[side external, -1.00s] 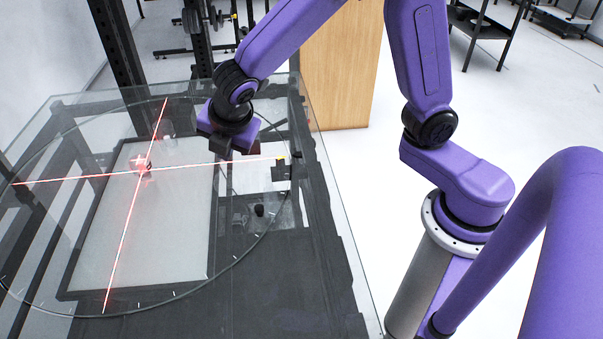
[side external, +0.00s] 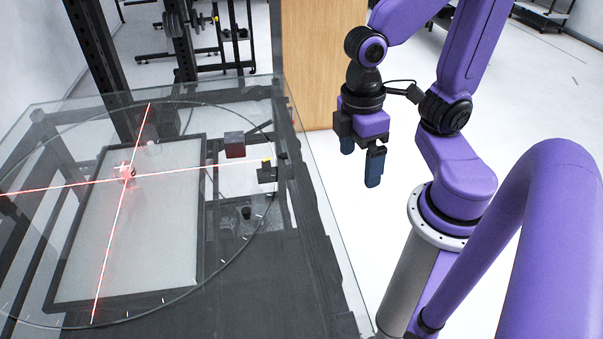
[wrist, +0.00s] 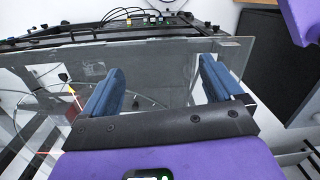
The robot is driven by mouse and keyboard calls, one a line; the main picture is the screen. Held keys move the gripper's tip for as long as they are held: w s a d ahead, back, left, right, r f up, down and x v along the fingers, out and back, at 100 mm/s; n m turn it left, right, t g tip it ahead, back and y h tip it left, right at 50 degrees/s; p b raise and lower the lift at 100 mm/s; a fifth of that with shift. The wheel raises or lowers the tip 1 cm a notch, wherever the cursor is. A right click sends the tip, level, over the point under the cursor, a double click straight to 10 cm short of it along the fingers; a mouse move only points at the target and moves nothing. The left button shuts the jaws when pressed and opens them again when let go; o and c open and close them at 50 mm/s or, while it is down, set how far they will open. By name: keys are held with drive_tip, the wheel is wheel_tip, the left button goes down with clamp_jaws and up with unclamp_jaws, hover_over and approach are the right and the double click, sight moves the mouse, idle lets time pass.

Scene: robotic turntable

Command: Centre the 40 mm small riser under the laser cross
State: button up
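A dark cube with a reddish front face (side external: 234,145) sits near the right rim of the round glass turntable (side external: 190,290), just beyond the horizontal laser line. I take it for the small riser, but its size cannot be read. The red laser lines cross (side external: 124,176) left of it, over a pale panel seen through the glass. A small object glows red at the crossing; its shape is unclear. My gripper (side external: 361,165) is open and empty, to the right of the glass table, apart from the cube. The wrist view shows its two blue fingers (wrist: 158,88) spread with nothing between.
A small dark device with a yellow mark (side external: 267,171) stands at the turntable's right edge. A small clear cylinder (side external: 153,149) stands beyond the crossing. A wooden panel (side external: 312,70) rises behind the table. The floor below my gripper is clear.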

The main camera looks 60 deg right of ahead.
drive_tip(key=w+d+f+m+g+y, duration=0.6)
drive_tip(key=w+d+f+m+y, duration=0.3)
drive_tip(key=w+d+f+m, duration=0.7)
drive_tip(key=s+d+f+m+t+y, duration=0.2)
drive_tip(key=s+d+f+m+t, duration=0.3)
drive_tip(key=d+m+t, duration=0.45)
drive_tip(key=s+d+f+m+t+y, duration=0.2)
drive_tip(key=s+d+f+m+t, duration=0.2)
drive_tip(key=d+f+m+t, duration=0.5)
drive_tip(key=w+a+r+m+t, duration=0.1)
drive_tip(key=w+a+m, duration=0.2)
drive_tip(key=w+a, duration=0.4)
drive_tip(key=a, duration=0.2)
drive_tip(key=shift+w+a, duration=0.2)
drive_tip(key=shift+a, duration=0.2)
drive_tip(key=shift+d+r, duration=0.1)
